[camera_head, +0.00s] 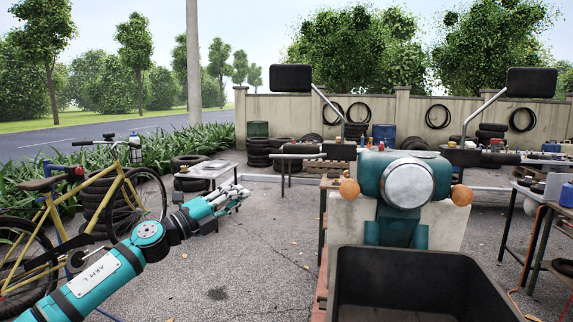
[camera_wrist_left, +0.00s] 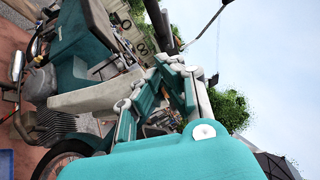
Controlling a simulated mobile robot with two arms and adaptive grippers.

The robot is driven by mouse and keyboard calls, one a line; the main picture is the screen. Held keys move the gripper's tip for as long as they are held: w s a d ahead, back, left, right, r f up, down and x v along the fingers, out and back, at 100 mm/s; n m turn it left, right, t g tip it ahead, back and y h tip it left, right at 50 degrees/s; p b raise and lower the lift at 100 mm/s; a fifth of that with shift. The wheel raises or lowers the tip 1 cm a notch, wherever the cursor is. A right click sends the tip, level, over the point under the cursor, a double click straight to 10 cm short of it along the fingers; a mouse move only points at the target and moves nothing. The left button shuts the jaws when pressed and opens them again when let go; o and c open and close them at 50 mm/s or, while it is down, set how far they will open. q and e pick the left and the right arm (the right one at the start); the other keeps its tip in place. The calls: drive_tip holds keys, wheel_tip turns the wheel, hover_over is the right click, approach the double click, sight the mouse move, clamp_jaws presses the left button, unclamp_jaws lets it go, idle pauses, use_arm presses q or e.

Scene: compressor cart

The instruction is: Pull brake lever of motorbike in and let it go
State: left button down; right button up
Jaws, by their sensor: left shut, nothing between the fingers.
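The teal motorbike (camera_head: 408,180) faces me in the middle right, with a round headlight, orange indicators and two mirrors. Its handlebar end on the picture's left (camera_head: 338,151) has a thin lever-like bar (camera_head: 292,156) in front; the other end (camera_head: 480,156) is at the right. My left gripper (camera_head: 236,193) is shut and empty, left of and lower than the near handlebar end, apart from it in the head view. In the left wrist view the gripper's fingers (camera_wrist_left: 172,75) point towards a dark handlebar (camera_wrist_left: 160,22); contact cannot be told. My right gripper is out of view.
A black open bin (camera_head: 420,285) stands in front of the motorbike. A yellow bicycle (camera_head: 85,225) is at the left. A small grey table (camera_head: 208,170) stands behind my left gripper. A workbench (camera_head: 545,190) is at the right. Paved ground between is clear.

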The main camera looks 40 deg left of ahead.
use_arm(q)
drive_tip(key=d+r+m+h, duration=0.1)
drive_tip(key=d+r, duration=0.1)
drive_tip(key=b, duration=0.2)
approach(299, 156)
drive_tip(key=shift+w+a+r+p, duration=0.1)
drive_tip(key=shift+w+a+p, duration=0.15)
drive_tip(key=shift+w+p, duration=1.15)
drive_tip(key=shift+w+a+r+p, duration=0.15)
drive_tip(key=shift+w+p, duration=0.25)
drive_tip(key=shift+p, duration=1.95)
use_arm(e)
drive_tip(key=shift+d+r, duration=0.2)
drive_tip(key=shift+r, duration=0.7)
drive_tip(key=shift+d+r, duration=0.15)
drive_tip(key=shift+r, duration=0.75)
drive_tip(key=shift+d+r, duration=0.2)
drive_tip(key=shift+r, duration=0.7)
use_arm(q)
drive_tip(key=shift+f, duration=0.1)
